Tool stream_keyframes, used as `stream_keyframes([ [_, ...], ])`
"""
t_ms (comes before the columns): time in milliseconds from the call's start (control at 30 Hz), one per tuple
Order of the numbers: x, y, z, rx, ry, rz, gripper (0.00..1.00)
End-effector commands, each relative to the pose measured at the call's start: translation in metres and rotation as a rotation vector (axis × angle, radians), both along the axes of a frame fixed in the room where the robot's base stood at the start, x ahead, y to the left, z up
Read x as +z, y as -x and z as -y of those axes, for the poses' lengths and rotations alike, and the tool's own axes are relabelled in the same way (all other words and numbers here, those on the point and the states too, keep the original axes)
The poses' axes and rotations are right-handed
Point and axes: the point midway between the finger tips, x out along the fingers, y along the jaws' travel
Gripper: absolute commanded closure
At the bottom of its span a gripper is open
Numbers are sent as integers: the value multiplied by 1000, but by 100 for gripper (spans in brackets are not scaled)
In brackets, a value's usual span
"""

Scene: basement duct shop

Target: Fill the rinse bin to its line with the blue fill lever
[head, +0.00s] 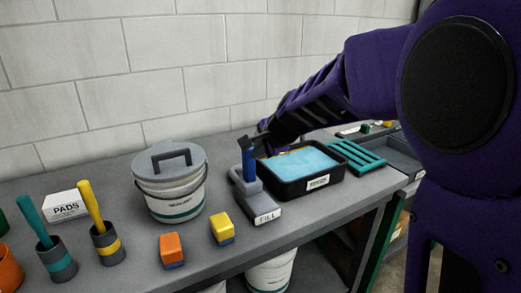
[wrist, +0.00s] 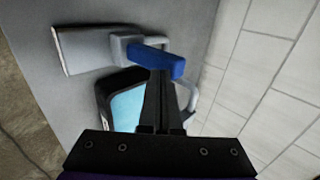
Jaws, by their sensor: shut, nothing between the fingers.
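The black rinse bin (head: 288,187) stands on the bench with light blue liquid (head: 300,161) inside, and its label faces front. A short yellow mark shows at its back wall; I cannot tell exactly how the level sits against it. The blue fill lever (head: 250,167) stands upright on a grey base marked FILL (head: 266,217), left of the bin. In the wrist view the blue lever handle (wrist: 160,58) lies across my fingertips. My gripper (head: 256,141) is shut and empty at the lever's top; I cannot tell whether it touches. The bin (wrist: 106,88) is partly hidden by my fingers.
A lidded white bucket (head: 176,205) stands left of the lever. An orange block (head: 172,248) and a yellow block (head: 222,227) lie in front. A teal slatted rack (head: 356,156) is right of the bin. The block wall is close behind.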

Motion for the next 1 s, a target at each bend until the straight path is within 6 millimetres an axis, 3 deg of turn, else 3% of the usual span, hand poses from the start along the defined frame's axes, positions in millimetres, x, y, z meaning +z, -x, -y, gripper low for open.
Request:
stream_keyframes([
  [567,2,-1,-3,0,0,0,100],
  [767,10,-24,-17,0,2,-1,100],
  [1000,6,-45,-30,-1,0,0,100],
])
